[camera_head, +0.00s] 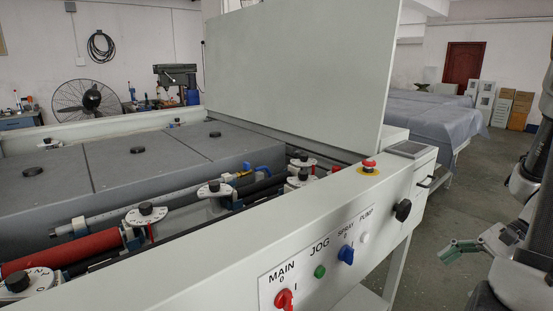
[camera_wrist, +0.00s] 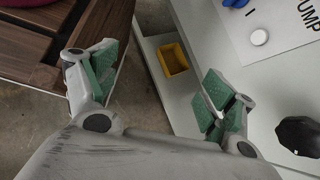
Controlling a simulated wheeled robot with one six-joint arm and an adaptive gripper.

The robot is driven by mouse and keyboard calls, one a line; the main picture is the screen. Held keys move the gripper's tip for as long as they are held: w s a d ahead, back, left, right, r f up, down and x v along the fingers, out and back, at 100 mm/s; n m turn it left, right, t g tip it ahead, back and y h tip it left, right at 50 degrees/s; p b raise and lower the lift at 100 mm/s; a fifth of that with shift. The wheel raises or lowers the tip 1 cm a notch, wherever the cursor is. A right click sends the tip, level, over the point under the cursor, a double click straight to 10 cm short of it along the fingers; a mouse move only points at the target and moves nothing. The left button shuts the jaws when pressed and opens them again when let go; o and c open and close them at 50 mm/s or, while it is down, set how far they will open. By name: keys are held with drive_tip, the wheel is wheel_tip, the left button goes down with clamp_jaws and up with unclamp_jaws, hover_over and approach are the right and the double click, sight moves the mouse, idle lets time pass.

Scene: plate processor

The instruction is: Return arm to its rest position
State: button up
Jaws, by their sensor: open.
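My gripper (camera_head: 462,250) is at the right of the head view, apart from the machine's front panel and beyond its right end in the picture. In the wrist view my gripper (camera_wrist: 160,82) is open, with its green-padded fingers wide apart and nothing between them. My arm runs along the right edge of the head view, partly cut off. The plate processor (camera_head: 205,285) fills the left and middle. Its panel carries a red main switch (camera_head: 284,299), a green jog button (camera_head: 320,271), a blue spray knob (camera_head: 346,254) and a white pump button (camera_head: 365,237).
A black knob (camera_head: 403,210) and a red emergency stop (camera_head: 369,166) protrude from the machine. The wrist view shows a wooden slatted surface (camera_wrist: 40,50) at left and a yellow bin (camera_wrist: 173,59) on a low shelf. Covered tables (camera_head: 425,120) stand behind; floor shows between.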

drive_tip(key=s+a+r+n+t+h, duration=0.1)
drive_tip(key=a+r+n+t+h, duration=0.1)
drive_tip(key=r+n, duration=0.6)
drive_tip(key=s+a+r+n+t+h, duration=0.1)
drive_tip(key=a+r+n+h, duration=0.4)
drive_tip(key=r, duration=0.6)
drive_tip(key=s+n+h, duration=0.1)
drive_tip(key=n+h, duration=0.1)
drive_tip(key=n, duration=0.1)
drive_tip(key=shift+s+r+n+t, duration=0.2)
drive_tip(key=shift+r+n+t, duration=0.1)
drive_tip(key=shift+n+t, duration=0.1)
drive_tip(key=shift+d, duration=0.1)
idle(1.0)
